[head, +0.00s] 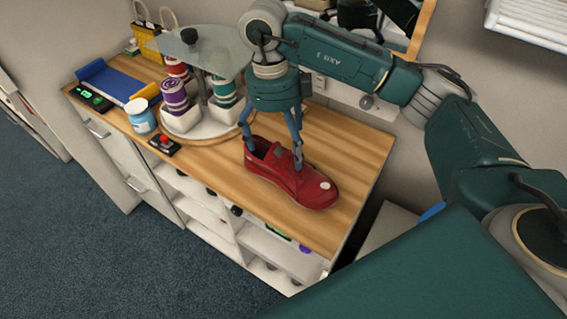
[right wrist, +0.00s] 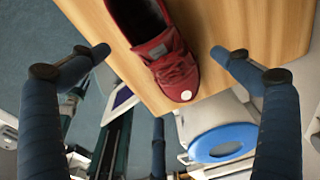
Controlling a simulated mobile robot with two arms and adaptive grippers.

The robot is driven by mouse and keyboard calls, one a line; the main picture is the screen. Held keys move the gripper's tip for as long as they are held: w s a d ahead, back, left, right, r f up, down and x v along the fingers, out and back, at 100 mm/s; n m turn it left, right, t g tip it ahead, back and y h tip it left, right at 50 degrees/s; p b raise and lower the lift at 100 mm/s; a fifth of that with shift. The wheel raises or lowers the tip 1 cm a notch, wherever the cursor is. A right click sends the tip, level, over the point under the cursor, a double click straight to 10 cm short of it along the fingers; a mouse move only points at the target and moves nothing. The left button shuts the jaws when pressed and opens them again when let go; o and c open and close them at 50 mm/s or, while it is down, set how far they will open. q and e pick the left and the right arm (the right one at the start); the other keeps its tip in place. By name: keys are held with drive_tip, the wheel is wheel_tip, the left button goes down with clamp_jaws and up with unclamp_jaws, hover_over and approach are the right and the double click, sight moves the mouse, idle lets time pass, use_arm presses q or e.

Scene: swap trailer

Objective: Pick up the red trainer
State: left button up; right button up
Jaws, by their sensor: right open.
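The red trainer (head: 292,181) stands upright on the wooden top, its white-dotted toe pointing right and toward the front edge. My right gripper (head: 271,157) is over it, pointing down, with its fingers spread to either side of the shoe. In the right wrist view the trainer (right wrist: 172,62) lies between the fingertips of the open right gripper (right wrist: 160,51), with visible gaps on both sides. Its heel end is cut off at the top of that view. My left gripper is not in view.
On the wooden top (head: 350,160), left of the shoe, stands a round carousel (head: 190,130) with coloured spools in white cups. A wall stands behind.

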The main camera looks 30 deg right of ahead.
sight(287, 169)
drive_tip(key=shift+s+d+f+p, duration=0.15)
drive_tip(key=shift+s+f, duration=0.1)
drive_tip(key=shift+f, duration=0.3)
drive_tip(key=shift+s+f+p, duration=0.15)
drive_tip(key=shift+s+f, duration=0.1)
drive_tip(key=shift+f, duration=0.55)
drive_tip(key=f+p, duration=0.1)
drive_tip(key=f, duration=0.1)
drive_tip(key=f+p, duration=0.1)
drive_tip(key=f, duration=0.1)
drive_tip(key=shift+s+d+f, duration=0.1)
drive_tip(key=shift+s+d, duration=0.05)
drive_tip(key=shift+s, duration=0.05)
drive_tip(key=shift+f, duration=0.55)
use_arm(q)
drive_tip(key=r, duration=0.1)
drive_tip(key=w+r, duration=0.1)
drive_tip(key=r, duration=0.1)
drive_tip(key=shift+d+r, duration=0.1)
use_arm(e)
drive_tip(key=shift+f, duration=0.1)
drive_tip(key=shift+s, duration=0.1)
drive_tip(key=c, duration=1.2)
drive_tip(key=shift+s, duration=0.1)
drive_tip(key=shift+c, duration=1.3)
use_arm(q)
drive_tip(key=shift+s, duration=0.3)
